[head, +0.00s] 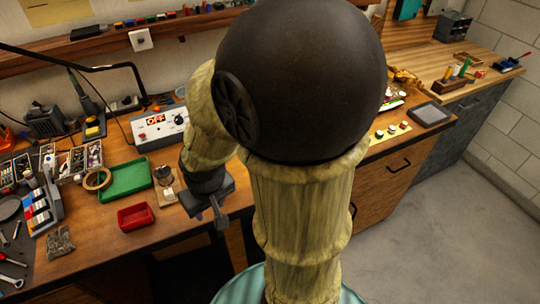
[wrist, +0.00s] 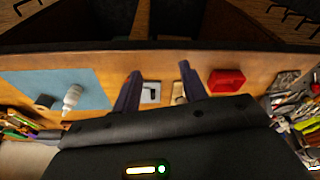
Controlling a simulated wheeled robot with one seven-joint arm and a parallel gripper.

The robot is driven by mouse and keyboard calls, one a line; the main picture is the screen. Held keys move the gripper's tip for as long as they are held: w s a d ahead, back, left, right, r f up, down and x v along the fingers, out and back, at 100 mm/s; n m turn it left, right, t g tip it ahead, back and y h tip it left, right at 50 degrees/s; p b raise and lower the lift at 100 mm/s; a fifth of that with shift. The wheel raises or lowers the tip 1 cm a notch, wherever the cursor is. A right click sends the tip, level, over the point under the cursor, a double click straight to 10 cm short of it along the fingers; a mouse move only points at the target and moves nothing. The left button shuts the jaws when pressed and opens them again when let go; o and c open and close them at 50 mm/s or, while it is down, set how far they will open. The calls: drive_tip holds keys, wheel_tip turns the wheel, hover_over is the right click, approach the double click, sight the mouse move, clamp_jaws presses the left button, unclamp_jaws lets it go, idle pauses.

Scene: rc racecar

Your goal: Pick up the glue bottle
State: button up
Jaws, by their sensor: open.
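A small white bottle with a narrow tip, which looks like the glue bottle (wrist: 72,97), is on a blue mat (wrist: 40,84) at the left of the wrist view. In the head view I cannot make it out; my arm covers much of the bench there. My gripper (head: 219,222) is near the bench's front edge in the head view, right of the red tray. In the wrist view the gripper (wrist: 158,77) has its two fingers spread apart with nothing held between them. The bottle is off to the left of the fingers, apart from them.
A red tray (head: 136,216) and a green tray (head: 124,180) sit on the bench (head: 100,228). A power supply box (head: 160,128) stands behind. A small white card (wrist: 150,92) lies beyond the fingers. Tools and small parts crowd the bench's left end.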

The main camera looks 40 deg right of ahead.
drive_tip(key=w+d+f+n+g+h, duration=0.1)
drive_tip(key=d+f+n+g+h, duration=0.4)
drive_tip(key=d+n, duration=0.35)
drive_tip(key=w+d+r+n+t+h, duration=0.2)
drive_tip(key=w+d+n+t+h, duration=0.1)
drive_tip(key=w+d+n+h, duration=0.3)
drive_tip(key=w+n+h, duration=0.2)
drive_tip(key=w+n, duration=0.2)
drive_tip(key=shift+d+h+b, duration=0.2)
drive_tip(key=shift+h+b, duration=0.1)
drive_tip(key=shift+b, duration=0.1)
drive_tip(key=p+x, duration=0.1)
drive_tip(key=x, duration=1.1)
drive_tip(key=shift+w+d+f+p, duration=0.1)
drive_tip(key=shift+w+f+p, duration=0.1)
drive_tip(key=shift+p, duration=0.1)
